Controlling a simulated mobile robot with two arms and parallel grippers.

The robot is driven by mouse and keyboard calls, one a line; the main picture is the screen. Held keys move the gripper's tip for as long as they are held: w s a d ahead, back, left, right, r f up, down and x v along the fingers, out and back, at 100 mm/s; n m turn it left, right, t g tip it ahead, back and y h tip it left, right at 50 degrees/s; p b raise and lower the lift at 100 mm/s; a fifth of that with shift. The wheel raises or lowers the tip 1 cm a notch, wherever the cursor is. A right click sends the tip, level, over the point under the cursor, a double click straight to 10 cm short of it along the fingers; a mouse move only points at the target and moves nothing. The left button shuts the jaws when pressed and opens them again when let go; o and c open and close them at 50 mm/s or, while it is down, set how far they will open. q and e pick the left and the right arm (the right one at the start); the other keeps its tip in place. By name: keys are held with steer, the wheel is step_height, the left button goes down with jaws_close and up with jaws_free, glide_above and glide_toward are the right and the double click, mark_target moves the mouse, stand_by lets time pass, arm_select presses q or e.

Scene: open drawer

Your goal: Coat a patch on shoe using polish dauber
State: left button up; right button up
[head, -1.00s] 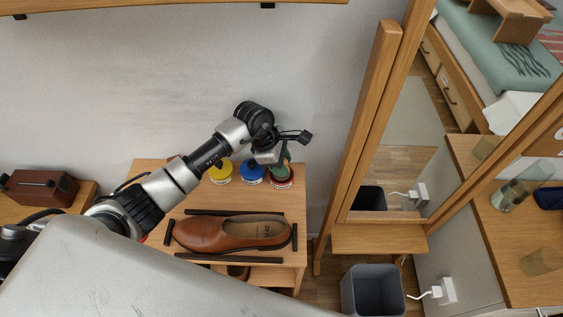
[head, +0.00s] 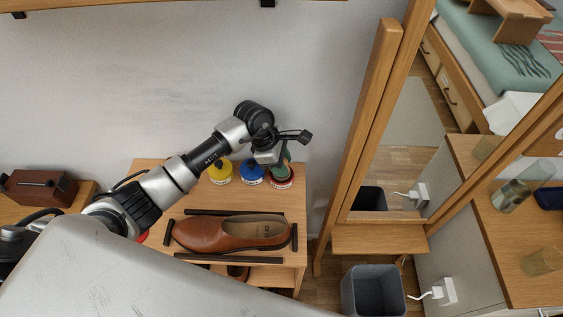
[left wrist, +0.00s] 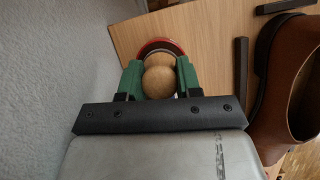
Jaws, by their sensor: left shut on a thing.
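The brown leather shoe (head: 205,235) lies on its side-to-side length on the small wooden table, between dark strips; part of it shows at the right in the left wrist view (left wrist: 285,75). My left gripper (head: 284,164) is over the red tin (head: 283,183) at the table's back right. In the left wrist view its green fingers (left wrist: 160,78) are shut on the round wooden knob of the polish dauber (left wrist: 159,82). The red rim of the tin shows just beyond the knob. The dauber's lower end is hidden. My right gripper is not in view.
A yellow tin (head: 220,175) and a blue tin (head: 252,174) stand left of the red one. The wall is close behind the table (head: 150,180). A wooden-framed mirror (head: 372,130) and a grey bin (head: 372,291) stand to the right.

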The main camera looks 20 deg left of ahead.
arm_select(q)
steer(key=shift+s, duration=0.1)
steer(key=shift+r+p, duration=1.8)
steer(key=shift+r, duration=0.85)
steer(key=shift+r+p, duration=0.45)
steer(key=shift+r, duration=0.35)
